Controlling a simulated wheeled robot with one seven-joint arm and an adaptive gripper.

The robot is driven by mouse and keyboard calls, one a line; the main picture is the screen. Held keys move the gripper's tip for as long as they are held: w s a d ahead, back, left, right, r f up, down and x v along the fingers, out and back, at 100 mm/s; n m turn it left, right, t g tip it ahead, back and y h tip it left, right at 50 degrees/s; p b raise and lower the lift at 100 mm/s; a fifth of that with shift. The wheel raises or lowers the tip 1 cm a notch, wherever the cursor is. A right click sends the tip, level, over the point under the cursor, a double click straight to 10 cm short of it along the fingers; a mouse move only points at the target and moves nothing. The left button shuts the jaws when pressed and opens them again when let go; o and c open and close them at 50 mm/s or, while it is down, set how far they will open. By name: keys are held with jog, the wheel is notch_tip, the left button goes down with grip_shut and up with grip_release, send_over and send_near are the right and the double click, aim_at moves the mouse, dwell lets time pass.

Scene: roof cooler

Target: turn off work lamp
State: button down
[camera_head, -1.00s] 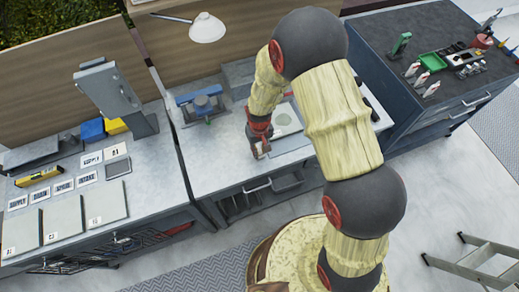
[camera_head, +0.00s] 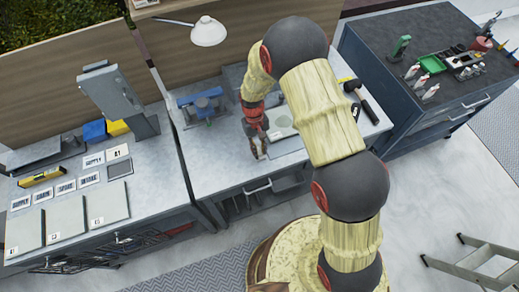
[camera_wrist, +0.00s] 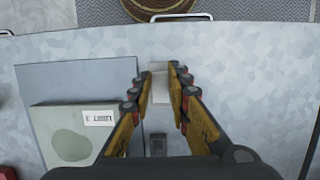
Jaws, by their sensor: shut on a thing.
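The work lamp (camera_head: 208,31), with a white dome shade on a thin arm, hangs above the back of the middle bench. I cannot tell if it is lit. My gripper (camera_head: 259,150) is low over the front of that bench, well in front of the lamp. In the wrist view my gripper (camera_wrist: 161,82) has its yellow and black fingers closed around a small pale block (camera_wrist: 160,88). The block's far end is partly hidden between the fingertips. A small dark grey piece (camera_wrist: 158,146) shows lower down between the fingers.
A grey panel with a labelled plate (camera_wrist: 62,135) lies left of my fingers in the wrist view. A blue vise-like tool (camera_head: 201,104) stands behind left of my gripper, and a black-headed tool (camera_head: 366,106) lies at right. The bench front left of my gripper is clear.

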aim_at(259, 152)
jog(key=c, duration=1.7)
grip_release()
jog(key=shift+r, duration=0.1)
jog(key=v, duration=1.1)
jog(key=shift+w+r, duration=0.15)
jog(key=shift+r, duration=0.25)
jog(key=s+d+r+m+t+b, duration=0.1)
jog(key=s+d+r+t+b, duration=0.1)
jog(key=s+d+r+b, duration=0.2)
jog(key=s+d+r+m+t+b, duration=0.1)
jog(key=s+d+r+t+b, duration=0.2)
jog(key=s+d+r, duration=0.3)
jog(key=s+d+r+m+t+b, duration=0.1)
jog(key=s+d+r+t+b, duration=0.2)
jog(key=s+d+r+b, duration=0.2)
jog(key=shift+s+r+y+b, duration=0.2)
jog(key=shift+s+r, duration=0.4)
jog(key=shift+s, duration=0.65)
jog(key=shift+s+r+y+b, duration=0.15)
jog(key=shift+s+r, duration=0.45)
jog(key=shift+s, duration=0.65)
jog(key=shift+s+r+y+b, duration=0.15)
jog(key=shift+s+r, duration=0.45)
jog(key=shift+s, duration=0.7)
